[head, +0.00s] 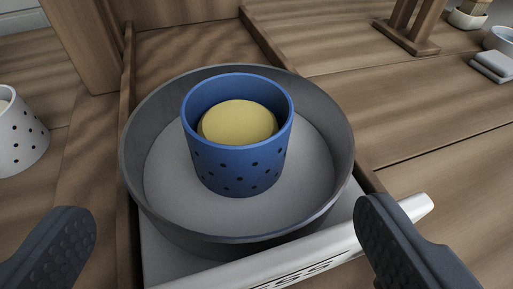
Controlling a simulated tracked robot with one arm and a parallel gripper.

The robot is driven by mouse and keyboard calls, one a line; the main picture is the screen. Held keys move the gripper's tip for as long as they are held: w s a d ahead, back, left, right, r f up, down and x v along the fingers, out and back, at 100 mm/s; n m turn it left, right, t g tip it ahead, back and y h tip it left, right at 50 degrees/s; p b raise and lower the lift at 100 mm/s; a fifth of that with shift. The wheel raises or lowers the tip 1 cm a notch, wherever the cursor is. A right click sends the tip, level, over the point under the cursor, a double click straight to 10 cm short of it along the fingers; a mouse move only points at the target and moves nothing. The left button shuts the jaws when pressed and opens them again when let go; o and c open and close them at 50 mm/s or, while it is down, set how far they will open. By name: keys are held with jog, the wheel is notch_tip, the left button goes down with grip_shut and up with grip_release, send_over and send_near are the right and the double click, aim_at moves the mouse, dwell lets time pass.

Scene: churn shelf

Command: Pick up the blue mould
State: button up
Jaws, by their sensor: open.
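The blue mould (239,163) is a round cup with dark holes in its wall. It stands upright inside a wide grey bowl (336,185), and a pale yellow round mass (239,122) sits inside it. My gripper (228,238) is open, with one dark finger at the lower left and the other at the lower right. The fingers are apart from the mould, on the near side of it, with nothing held between them.
The bowl stands on a white tray-like piece (190,271) with dark lettering on its front edge. A white mould with dark holes (18,135) is at the left. Wooden posts (82,40) rise at the back left. Small grey items (492,66) lie at the far right. Wooden boards at right are mostly clear.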

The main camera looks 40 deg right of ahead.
jog(key=b, duration=0.1)
send_near(238, 109)
jog(key=x, duration=0.3)
jog(key=shift+w+a+f, duration=0.15)
jog(key=shift+f, duration=0.25)
jog(key=shift+d+r+b+x, duration=0.15)
jog(key=shift+b+x, duration=0.3)
jog(key=shift+x, duration=0.9)
jog(key=shift+d+r+b+x, duration=0.15)
jog(key=shift+b+x, duration=0.3)
jog(key=shift+x, duration=0.95)
jog(key=shift+c, duration=0.2)
jog(key=c, duration=1)
